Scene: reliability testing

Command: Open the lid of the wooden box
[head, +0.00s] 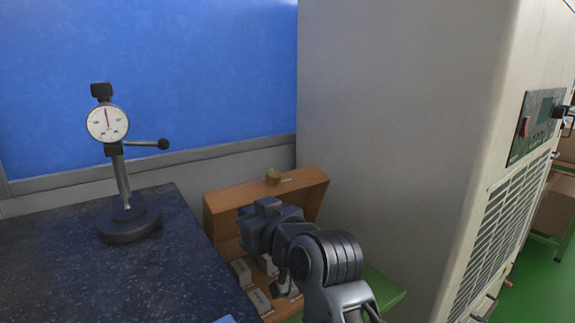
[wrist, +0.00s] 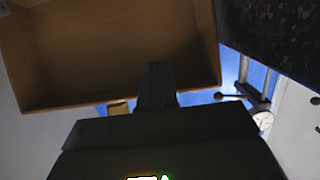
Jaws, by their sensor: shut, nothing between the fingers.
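The wooden box (head: 256,283) stands between the dark table and the grey cabinet. Its lid (head: 310,193) is raised, standing up at the back with its hollow inner side toward me. A brass-coloured latch (head: 272,177) sits on the lid's upper edge. Several pale blocks (head: 258,301) lie inside the box. My gripper (head: 258,212) is in front of the lid's inner side, above the box, and partly hides both. In the wrist view, my shut, empty fingers (wrist: 157,85) overlap the lid's inside (wrist: 110,50); whether they touch it I cannot tell. The latch also shows there (wrist: 119,108).
A dial gauge on a stand (head: 107,125) stands on the dark speckled table (head: 60,270) to the left. A tall grey cabinet (head: 400,130) closes off the right side. A green surface (head: 385,290) shows beside the box. A blue panel (head: 200,70) is behind.

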